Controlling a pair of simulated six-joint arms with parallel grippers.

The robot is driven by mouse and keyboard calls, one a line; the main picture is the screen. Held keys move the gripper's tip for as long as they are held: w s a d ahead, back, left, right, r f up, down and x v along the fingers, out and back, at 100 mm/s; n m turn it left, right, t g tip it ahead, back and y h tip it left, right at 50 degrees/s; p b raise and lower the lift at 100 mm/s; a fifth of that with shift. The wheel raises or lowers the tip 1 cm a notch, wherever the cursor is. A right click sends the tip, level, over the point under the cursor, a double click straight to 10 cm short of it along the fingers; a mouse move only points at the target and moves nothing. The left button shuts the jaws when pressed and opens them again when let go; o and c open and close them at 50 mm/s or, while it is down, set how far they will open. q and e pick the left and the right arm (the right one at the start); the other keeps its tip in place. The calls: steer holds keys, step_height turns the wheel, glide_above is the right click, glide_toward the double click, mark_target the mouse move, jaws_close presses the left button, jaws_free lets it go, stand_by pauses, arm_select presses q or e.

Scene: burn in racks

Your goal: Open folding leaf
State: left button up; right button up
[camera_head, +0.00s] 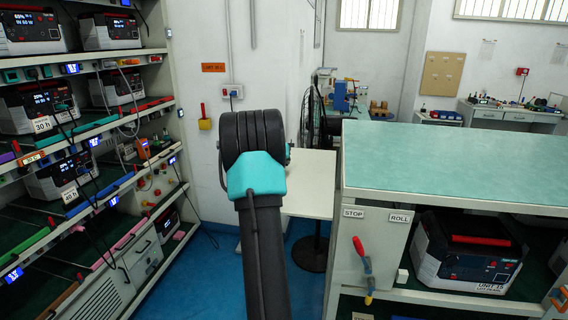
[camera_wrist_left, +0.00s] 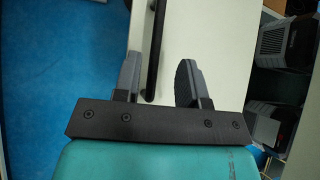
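A pale flat panel (camera_head: 310,185) beside the green-topped cart (camera_head: 450,165) is likely the folding leaf; the head view does not show how it joins the cart. In the left wrist view, a long white panel (camera_wrist_left: 205,35) carries a dark bar (camera_wrist_left: 156,45). My left gripper (camera_wrist_left: 157,85) is open there, with one finger on each side of the bar in the picture. I cannot tell whether the fingers touch the bar. In the head view, one of my arms fills the middle and no gripper shows. My right gripper is in neither view.
A rack (camera_head: 85,140) of several test units stands at left. The cart end has STOP and ROLL labels and a red-handled lever (camera_head: 361,255). A unit (camera_head: 468,255) sits on the cart shelf. Blue floor (camera_head: 205,265) is open between rack and arm.

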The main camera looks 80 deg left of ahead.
arm_select(q)
steer(key=v, duration=1.3)
steer(key=shift+d+r, duration=0.1)
steer(key=shift+d, duration=0.05)
